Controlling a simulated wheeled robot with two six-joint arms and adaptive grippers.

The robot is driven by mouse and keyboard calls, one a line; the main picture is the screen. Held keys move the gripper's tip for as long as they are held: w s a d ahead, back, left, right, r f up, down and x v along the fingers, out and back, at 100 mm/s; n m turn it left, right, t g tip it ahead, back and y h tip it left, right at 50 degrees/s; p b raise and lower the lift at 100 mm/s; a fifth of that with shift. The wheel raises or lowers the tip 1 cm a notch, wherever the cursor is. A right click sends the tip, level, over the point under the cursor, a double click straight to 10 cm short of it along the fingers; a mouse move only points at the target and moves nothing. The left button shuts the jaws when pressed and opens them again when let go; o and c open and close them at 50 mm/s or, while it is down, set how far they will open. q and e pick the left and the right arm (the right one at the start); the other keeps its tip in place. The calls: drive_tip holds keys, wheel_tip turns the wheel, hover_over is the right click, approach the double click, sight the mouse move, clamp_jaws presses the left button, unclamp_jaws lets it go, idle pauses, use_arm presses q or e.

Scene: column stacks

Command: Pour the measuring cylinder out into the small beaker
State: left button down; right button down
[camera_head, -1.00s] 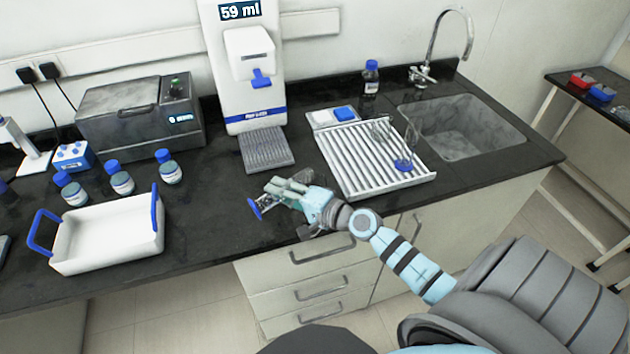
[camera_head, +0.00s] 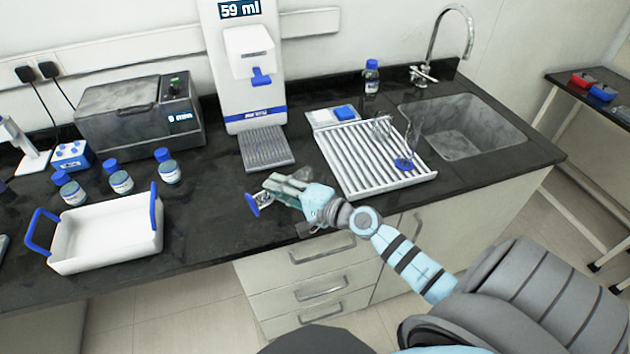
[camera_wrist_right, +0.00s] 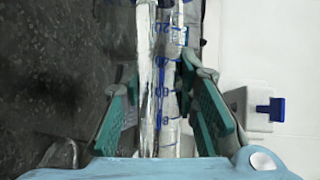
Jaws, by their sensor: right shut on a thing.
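My right gripper (camera_head: 284,191) is shut on the measuring cylinder, a clear glass tube with a blue foot (camera_head: 252,204). The cylinder is tilted well over, its foot toward the left, above the counter's front part. In the right wrist view, the cylinder (camera_wrist_right: 168,85) with blue graduations runs between the green finger pads (camera_wrist_right: 165,110). Its contents are hard to make out. A clear glass vessel (camera_head: 381,127) on the white rack may be the small beaker; I cannot tell for sure. My left gripper is out of view.
The white ribbed rack (camera_head: 350,171) also holds a glass piece with a blue foot (camera_head: 404,164). A dispenser (camera_head: 243,75) reading 59 ml stands behind a grey ribbed plate (camera_head: 265,149). A white tray (camera_head: 107,240) and several blue-capped bottles are left. The sink (camera_head: 465,125) is right.

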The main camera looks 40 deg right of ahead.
drive_tip(key=shift+a+r+m+t+y+b, duration=0.1)
drive_tip(key=shift+r+m+t+y+b, duration=0.2)
drive_tip(key=shift+r+m+b, duration=0.55)
idle(0.9)
